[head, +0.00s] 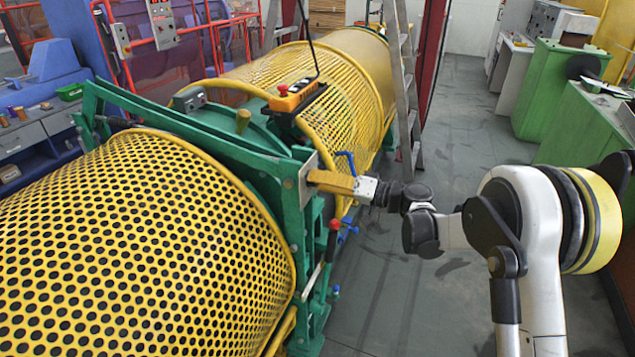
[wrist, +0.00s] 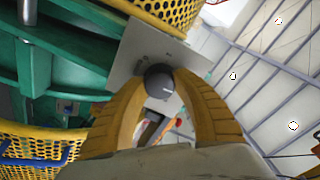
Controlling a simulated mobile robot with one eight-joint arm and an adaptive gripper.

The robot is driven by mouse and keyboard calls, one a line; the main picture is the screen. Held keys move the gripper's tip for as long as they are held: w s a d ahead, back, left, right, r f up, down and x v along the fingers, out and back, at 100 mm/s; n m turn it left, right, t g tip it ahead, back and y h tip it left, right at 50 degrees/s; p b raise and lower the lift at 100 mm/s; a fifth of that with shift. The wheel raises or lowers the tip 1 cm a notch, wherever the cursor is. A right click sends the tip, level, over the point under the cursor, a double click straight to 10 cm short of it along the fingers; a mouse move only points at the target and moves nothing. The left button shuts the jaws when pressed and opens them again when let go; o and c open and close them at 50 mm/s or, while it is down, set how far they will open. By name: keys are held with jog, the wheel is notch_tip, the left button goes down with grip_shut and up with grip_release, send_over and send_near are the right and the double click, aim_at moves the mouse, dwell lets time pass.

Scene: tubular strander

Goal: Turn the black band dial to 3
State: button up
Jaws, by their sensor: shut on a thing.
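The black band dial (wrist: 158,80) is a small dark round knob on a light grey plate (wrist: 135,48) in the wrist view. My gripper (wrist: 160,88) has its two yellow fingers shut on the dial, one on each side. In the head view, my gripper (head: 314,179) reaches from the right to the grey plate (head: 304,190) on the green frame. There the dial is hidden by the fingers. I cannot make out any number or pointer mark on the dial, so its setting cannot be read.
The green machine frame (head: 205,137) stands between yellow perforated guards (head: 130,235). A red-knobbed lever (head: 333,226) and a blue handle (head: 347,160) are close to my gripper. An orange control box (head: 297,97) sits above. A ladder (head: 404,85) stands behind. Floor is free behind my arm.

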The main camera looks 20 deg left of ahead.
jog(key=shift+m, duration=0.5)
jog(key=o, duration=1.2)
jog(key=d, duration=0.4)
jog(key=s+d, duration=0.1)
jog(key=d, duration=0.7)
jog(key=shift+s+r, duration=0.2)
jog(key=shift+r, duration=0.1)
